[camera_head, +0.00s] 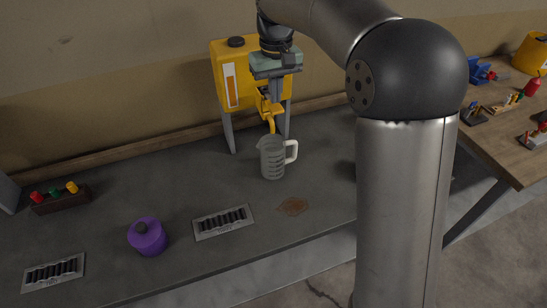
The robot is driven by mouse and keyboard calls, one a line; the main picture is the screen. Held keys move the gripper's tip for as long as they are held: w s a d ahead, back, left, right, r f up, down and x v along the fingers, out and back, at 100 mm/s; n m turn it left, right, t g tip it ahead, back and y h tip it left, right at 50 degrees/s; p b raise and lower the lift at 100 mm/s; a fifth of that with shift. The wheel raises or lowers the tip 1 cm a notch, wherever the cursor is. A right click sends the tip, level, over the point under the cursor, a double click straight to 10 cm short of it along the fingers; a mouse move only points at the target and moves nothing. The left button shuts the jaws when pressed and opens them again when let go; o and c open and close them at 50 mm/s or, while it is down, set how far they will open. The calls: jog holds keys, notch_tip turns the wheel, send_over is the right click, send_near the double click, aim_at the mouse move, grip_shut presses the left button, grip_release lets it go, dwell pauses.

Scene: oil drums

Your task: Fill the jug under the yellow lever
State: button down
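A yellow oil drum (228,88) with a dark cap and a level window stands on legs at the back of the grey bench (190,180). A yellow tap with a lever (264,104) is on its front. A grey measuring jug (271,160) with a pale handle at the right stands upright below the tap spout (271,126). My gripper (276,98) points down in front of the drum, close to the lever. Its fingertips overlap the tap area, so I cannot tell whether they touch it or how far they are apart. The jug's contents are not clear.
A purple container (147,236) stands at the front left. Two slotted drain plates (223,222) (54,272) and a brown stain (293,206) are on the bench. A rack with coloured pieces (60,198) is at the left. A wooden table (510,150) with tools is at the right.

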aim_at(276, 107)
jog(key=shift+f+b, duration=1.2)
jog(key=shift+f, duration=0.85)
jog(key=shift+r, duration=0.15)
dwell(1.4)
notch_tip(276, 107, up, 6)
jog(key=p, duration=0.5)
jog(key=shift+p, duration=0.35)
jog(key=s+d+f+m, duration=0.1)
jog(key=s+d+f, duration=0.2)
jog(key=s, duration=0.7)
jog(key=s+d+f+m+b, duration=0.1)
jog(key=s+d+f+m, duration=0.1)
jog(key=s+d, duration=0.5)
jog(key=s+d+f+m+t+b, duration=0.1)
jog(key=s+d+f, duration=0.4)
jog(key=s, duration=0.7)
jog(key=shift+s+d+m, duration=0.3)
jog(key=shift+d, duration=0.2)
